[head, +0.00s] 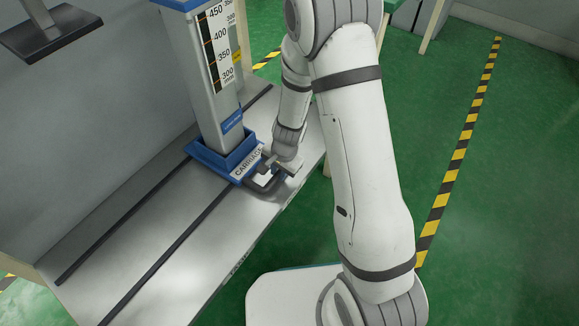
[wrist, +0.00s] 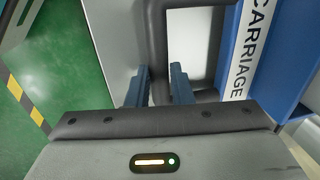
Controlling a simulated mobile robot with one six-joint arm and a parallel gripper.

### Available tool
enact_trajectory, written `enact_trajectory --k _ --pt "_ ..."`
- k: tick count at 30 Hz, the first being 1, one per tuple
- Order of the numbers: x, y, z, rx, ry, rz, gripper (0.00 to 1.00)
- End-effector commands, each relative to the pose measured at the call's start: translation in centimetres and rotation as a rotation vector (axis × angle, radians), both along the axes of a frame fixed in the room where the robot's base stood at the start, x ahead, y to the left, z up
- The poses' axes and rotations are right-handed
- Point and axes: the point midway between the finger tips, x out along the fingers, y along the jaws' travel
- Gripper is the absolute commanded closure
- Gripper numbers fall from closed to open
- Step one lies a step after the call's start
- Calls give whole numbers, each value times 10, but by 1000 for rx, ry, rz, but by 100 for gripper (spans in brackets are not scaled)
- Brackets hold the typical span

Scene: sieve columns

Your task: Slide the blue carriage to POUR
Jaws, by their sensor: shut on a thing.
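The blue carriage (head: 228,158) sits on two dark rails on the metal bench and bears a tall column with a number scale. Its white label reads CARRIAGE, and its blue edge with the label (wrist: 247,45) shows in the wrist view. A dark handle (head: 262,184) sticks out from its front side. My gripper (head: 278,166) is at this handle. In the wrist view my gripper (wrist: 160,84) has its two fingers on either side of the dark handle bar (wrist: 156,45), shut on it. The word POUR cannot be read in either view; lettering on the bench's front edge is too small.
The bench top (head: 190,270) is clear to the lower left of the carriage, along the dark rails (head: 165,255). A dark plate on a post (head: 50,30) stands at upper left. Yellow-black floor tape (head: 458,160) runs along the green floor at right.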

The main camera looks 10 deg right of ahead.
Motion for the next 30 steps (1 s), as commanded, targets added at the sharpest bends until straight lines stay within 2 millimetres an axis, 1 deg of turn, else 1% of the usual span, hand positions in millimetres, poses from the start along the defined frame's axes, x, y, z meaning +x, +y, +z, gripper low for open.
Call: enact_trajectory --k 17,18,25,30 --pt "-2 -2 0 1 -2 -17 100" --pt "-2 -2 0 1 -2 -18 77" --pt "-2 -3 1 0 -3 -19 59" --pt "-2 -3 1 0 -3 -19 59"
